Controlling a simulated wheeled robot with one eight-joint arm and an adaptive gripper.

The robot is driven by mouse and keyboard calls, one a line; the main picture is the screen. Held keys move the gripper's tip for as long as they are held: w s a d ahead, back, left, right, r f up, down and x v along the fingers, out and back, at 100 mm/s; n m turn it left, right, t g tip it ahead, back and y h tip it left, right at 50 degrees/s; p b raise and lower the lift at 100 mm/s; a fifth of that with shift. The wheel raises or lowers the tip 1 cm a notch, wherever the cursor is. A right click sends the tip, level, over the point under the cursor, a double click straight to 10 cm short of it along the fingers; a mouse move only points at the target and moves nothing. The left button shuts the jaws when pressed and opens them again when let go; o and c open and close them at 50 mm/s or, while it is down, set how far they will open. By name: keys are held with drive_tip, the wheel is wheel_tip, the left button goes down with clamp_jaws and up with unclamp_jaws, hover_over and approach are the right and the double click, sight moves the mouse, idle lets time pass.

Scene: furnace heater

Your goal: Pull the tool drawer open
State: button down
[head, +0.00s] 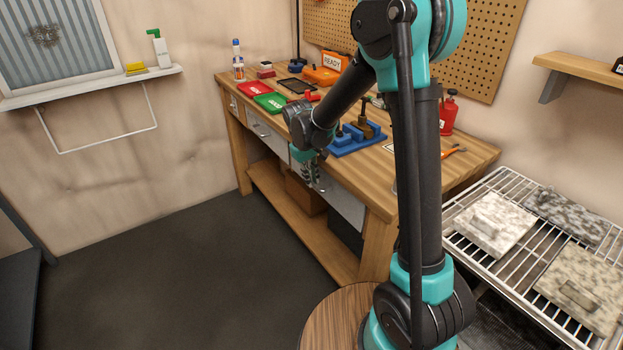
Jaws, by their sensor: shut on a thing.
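The wooden workbench (270,182) has several pale grey drawer fronts below its top. My gripper (315,184) is at the right drawer (343,203), with its fingers pointing down in front of the drawer's left part. It is shut on that drawer's handle, which the fingers mostly hide. This drawer front looks about flush with the bench, though my arm and gripper cover part of it. The middle drawer (264,133) shows a small handle and looks shut. No label tells which one is the tool drawer.
A red tray (255,89), a green tray (270,103) and a blue fixture (357,139) are on the bench top. A wire rack (515,237) with stone-like slabs stands at the right. The dark floor (180,275) left of the bench is clear.

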drive_tip(key=shift+a, duration=0.1)
drive_tip(key=s+a, duration=0.7)
drive_tip(key=a, duration=0.4)
drive_tip(key=s+a, duration=0.8)
drive_tip(key=a, duration=0.4)
drive_tip(key=shift+s, duration=0.3)
drive_tip(key=c, duration=1.9)
unclamp_jaws()
drive_tip(key=shift+o, duration=0.2)
wheel_tip(320, 180, up, 12)
drive_tip(key=s+a, duration=0.1)
drive_tip(key=a, duration=0.1)
drive_tip(key=shift+s+f, duration=0.1)
drive_tip(key=shift+s, duration=0.1)
